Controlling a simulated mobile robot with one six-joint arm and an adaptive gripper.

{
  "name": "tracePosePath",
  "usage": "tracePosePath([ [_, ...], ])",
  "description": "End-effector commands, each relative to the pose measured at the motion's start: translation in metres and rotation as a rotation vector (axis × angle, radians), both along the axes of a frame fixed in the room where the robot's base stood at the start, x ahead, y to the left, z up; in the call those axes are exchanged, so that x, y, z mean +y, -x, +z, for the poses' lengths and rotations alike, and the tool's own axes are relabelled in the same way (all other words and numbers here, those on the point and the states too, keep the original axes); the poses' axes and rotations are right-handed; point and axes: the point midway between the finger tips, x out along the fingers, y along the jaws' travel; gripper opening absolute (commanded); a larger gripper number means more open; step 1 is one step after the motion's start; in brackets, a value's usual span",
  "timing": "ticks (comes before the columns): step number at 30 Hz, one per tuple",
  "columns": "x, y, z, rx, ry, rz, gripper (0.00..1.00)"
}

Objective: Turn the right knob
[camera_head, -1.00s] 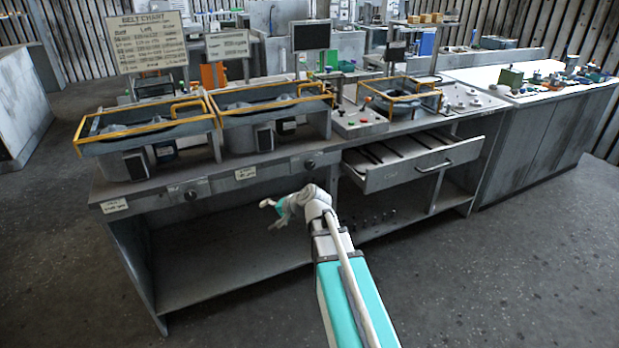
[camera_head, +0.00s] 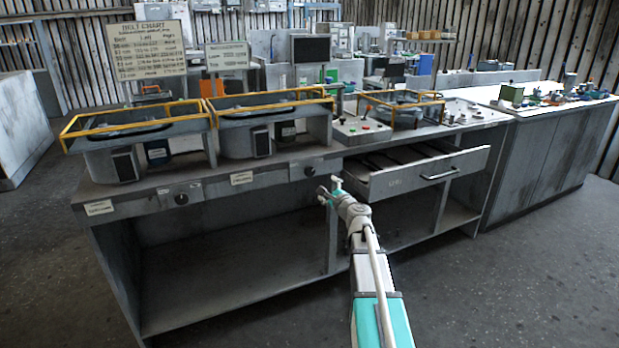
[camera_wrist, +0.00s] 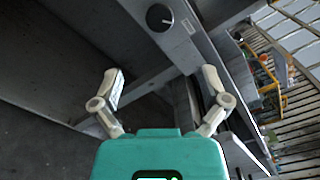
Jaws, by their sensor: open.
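The right knob (camera_head: 309,171) is a round black dial on the front panel of the grey bench, under the right blower housing. It also shows in the wrist view (camera_wrist: 159,17), at the top between and beyond my fingers, with a pale pointer mark. The left knob (camera_head: 181,199) is a similar black dial further left on the same panel. My gripper (camera_head: 329,190) is close to the right knob, a little below and right of it in the head view. In the wrist view my gripper (camera_wrist: 161,82) is open, with its fingers wide apart and nothing between them. It appears apart from the knob.
An open drawer (camera_head: 420,183) juts from the bench to the right of my gripper. The open shelf (camera_head: 240,270) lies below the panel. Two blower housings with yellow frames (camera_head: 270,107) stand on the bench top. The floor in front is clear.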

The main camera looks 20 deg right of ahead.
Motion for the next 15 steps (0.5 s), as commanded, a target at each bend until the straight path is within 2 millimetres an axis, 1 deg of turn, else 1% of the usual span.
tracePosePath([
  [10, 0.0008, -0.0014, 0.0005, 0.001, 0.002, 0.002, 0.95],
  [15, 0.0010, -0.0096, 0.0005, 0.000, 0.003, 0.003, 0.95],
])
